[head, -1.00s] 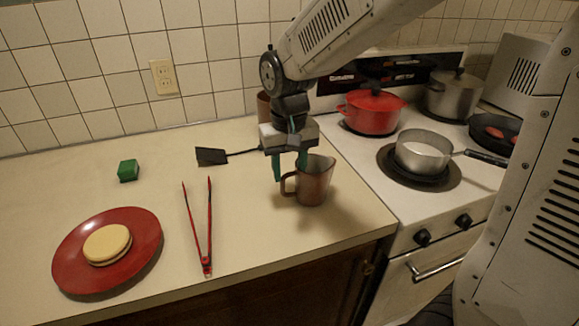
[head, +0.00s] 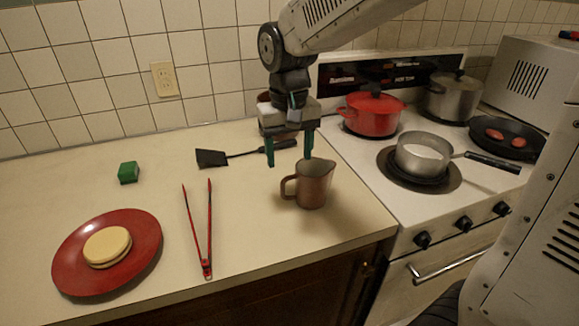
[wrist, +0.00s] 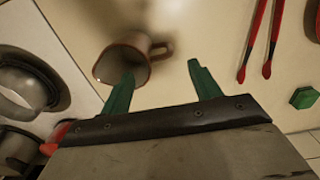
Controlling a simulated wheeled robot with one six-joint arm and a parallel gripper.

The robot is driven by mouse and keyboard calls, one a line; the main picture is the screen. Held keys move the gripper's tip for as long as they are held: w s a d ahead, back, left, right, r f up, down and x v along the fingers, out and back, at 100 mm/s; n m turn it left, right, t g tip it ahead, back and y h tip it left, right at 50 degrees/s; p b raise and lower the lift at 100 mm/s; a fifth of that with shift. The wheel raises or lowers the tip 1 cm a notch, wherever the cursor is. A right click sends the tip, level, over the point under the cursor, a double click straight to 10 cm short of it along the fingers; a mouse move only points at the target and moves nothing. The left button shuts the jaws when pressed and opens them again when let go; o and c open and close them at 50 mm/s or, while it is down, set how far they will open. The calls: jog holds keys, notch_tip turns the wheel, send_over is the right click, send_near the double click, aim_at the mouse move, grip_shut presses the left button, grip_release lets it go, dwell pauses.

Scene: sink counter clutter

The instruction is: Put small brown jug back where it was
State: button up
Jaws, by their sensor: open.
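The small brown jug (head: 316,187) stands upright on the counter near its right end, close to the stove, with its handle to the left. It also shows in the wrist view (wrist: 122,58), mouth towards the camera and partly behind a finger. My gripper (head: 290,162) is open and empty, with its green fingers pointing down just above and behind the jug in the head view. In the wrist view my gripper (wrist: 162,70) has nothing between its fingers.
A black spatula (head: 212,158) lies behind my gripper. Red tongs (head: 207,235), a red plate (head: 147,240) and a green block (head: 128,172) lie left. The stove holds a red pot (head: 373,115), a saucepan (head: 422,158) and a frying pan (head: 520,145).

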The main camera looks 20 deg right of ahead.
notch_tip(320, 180, up, 7)
jog(key=s+d+f, duration=0.1)
jog(key=s+d, duration=0.2)
jog(key=s, duration=0.4)
jog(key=s+d+f+t, duration=0.1)
jog(key=s+d, duration=0.1)
jog(key=s, duration=0.5)
jog(key=s+d+f, duration=0.2)
jog(key=s+d, duration=0.1)
jog(key=s, duration=0.5)
jog(key=shift+d, duration=0.3)
